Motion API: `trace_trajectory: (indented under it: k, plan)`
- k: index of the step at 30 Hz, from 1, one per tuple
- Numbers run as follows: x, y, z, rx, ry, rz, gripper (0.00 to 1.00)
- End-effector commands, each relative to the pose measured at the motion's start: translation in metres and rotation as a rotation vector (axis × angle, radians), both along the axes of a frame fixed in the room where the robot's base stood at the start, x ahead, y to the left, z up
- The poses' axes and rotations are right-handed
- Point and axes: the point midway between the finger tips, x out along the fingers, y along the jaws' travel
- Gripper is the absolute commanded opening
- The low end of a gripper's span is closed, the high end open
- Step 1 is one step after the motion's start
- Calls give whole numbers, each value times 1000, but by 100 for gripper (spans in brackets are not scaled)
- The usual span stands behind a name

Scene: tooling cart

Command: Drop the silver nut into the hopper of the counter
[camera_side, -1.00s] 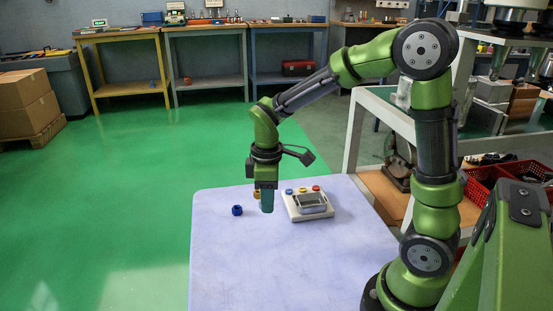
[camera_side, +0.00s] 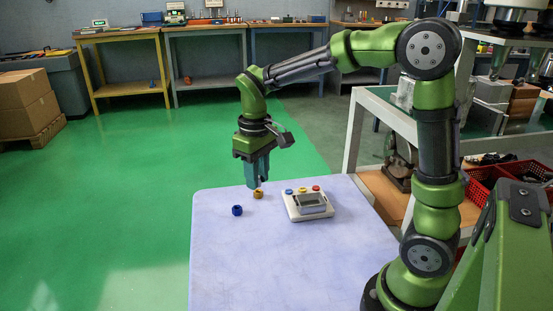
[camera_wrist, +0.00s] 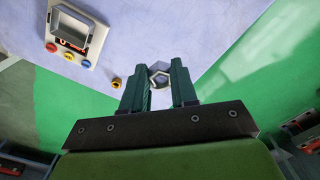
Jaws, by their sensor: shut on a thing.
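The silver nut (camera_wrist: 159,78) shows in the wrist view as a hexagonal ring between my fingertips. My gripper (camera_side: 257,183) is shut on it; it also shows in the wrist view (camera_wrist: 160,70). In the side view the nut cannot be made out. My gripper hangs above the far edge of the table, close to a yellow nut (camera_side: 258,194). The counter (camera_side: 305,213) is a white box to the right of my gripper, apart from it. Its grey, rectangular, raised-walled hopper (camera_side: 312,201) also shows in the wrist view (camera_wrist: 75,15).
A blue nut (camera_side: 237,210) lies on the pale table (camera_side: 270,265), left of the counter. Blue, yellow and red buttons line the counter's far side. The near table area is clear. A shelf with red baskets (camera_side: 480,180) stands at the right.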

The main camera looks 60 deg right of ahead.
Motion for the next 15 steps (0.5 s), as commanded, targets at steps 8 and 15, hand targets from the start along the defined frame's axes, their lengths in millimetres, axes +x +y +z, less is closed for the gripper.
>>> trace_trajectory:
  k: [8,15]
  plan:
    - [-25,-100,-27,10,35,-271,0]
    - [-63,-170,-56,13,33,-467,0]
